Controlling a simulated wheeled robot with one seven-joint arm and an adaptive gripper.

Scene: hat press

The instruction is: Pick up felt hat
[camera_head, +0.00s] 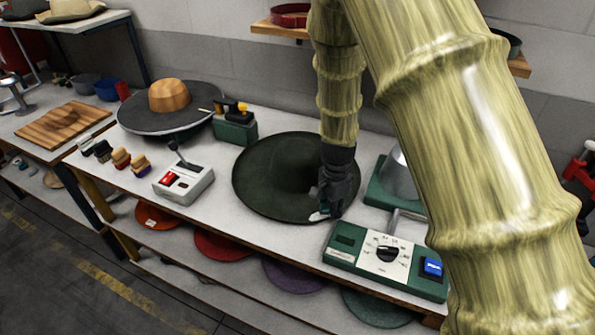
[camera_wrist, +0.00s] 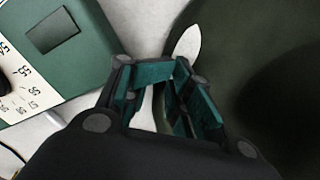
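The felt hat (camera_head: 262,170) is dark green with a wide round brim. It lies on the white bench in the head view, partly hidden by my arm. In the wrist view its brim (camera_wrist: 235,40) fills the right side. My gripper (camera_head: 322,212) points down at the front right edge of the brim. In the wrist view its dark teal fingers (camera_wrist: 183,75) come close together by the brim's edge. A pale pointed shape shows just beyond the tips; I cannot tell what it is. Whether the fingers grip the brim is not clear.
A green dial box (camera_head: 385,255) stands close to the right of my gripper. A green-based metal device (camera_head: 380,190) is behind it. A grey switch box (camera_head: 183,183) and a grey disc with a wooden block (camera_head: 165,120) are left. Coloured felts lie on the shelf below.

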